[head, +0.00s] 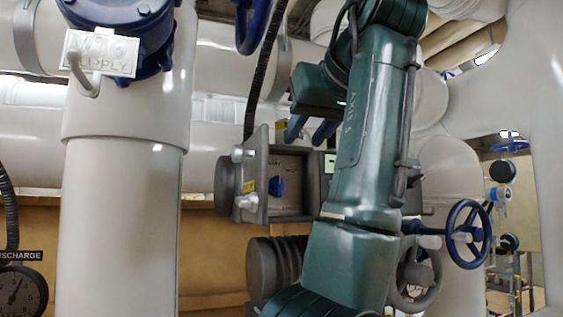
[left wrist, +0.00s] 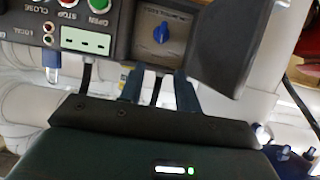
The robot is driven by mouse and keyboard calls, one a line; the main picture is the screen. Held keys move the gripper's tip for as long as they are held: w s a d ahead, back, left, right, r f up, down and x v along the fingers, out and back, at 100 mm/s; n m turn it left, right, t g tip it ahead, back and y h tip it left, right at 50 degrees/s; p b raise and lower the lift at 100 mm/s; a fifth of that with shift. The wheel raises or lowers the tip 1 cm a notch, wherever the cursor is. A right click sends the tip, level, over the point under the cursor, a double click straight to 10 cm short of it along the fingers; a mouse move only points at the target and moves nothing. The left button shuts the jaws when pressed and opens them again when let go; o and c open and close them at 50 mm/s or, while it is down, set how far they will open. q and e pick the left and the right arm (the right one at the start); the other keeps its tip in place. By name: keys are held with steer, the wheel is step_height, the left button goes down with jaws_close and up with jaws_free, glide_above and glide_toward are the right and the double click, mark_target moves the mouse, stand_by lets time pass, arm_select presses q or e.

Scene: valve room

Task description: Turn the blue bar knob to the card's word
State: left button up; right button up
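The blue bar knob (head: 277,187) sits on a pale panel recessed in a grey control box (head: 288,214). It also shows in the left wrist view (left wrist: 161,33), its bar nearly upright there. Small lettering stands around it, too small to read. My left gripper (head: 308,135) has two blue fingers, apart and empty, above and to the right of the knob in the head view. In the left wrist view the open fingers (left wrist: 158,80) point toward the knob without touching it. No task card is readable. My right gripper is not in view.
My green arm covers the box's right side in the head view. The box has a pale green display (left wrist: 87,41), a red button (left wrist: 68,4) and a green button (left wrist: 99,5). A blue handwheel (head: 468,235) stands right; a thick white pipe (head: 122,220) stands left.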

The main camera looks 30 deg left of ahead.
mark_target(277, 186)
arm_select(q)
steer(key=p+x, duration=0.5)
steer(key=x, duration=0.6)
steer(key=shift+w+a+f, duration=0.3)
steer(key=shift+w+a, duration=0.05)
steer(key=shift+a, duration=0.1)
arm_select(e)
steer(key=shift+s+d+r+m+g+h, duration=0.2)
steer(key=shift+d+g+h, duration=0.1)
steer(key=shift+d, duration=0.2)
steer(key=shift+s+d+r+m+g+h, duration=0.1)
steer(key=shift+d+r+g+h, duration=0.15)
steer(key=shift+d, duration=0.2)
arm_select(q)
steer(key=shift+c, duration=0.3)
jaws_close()
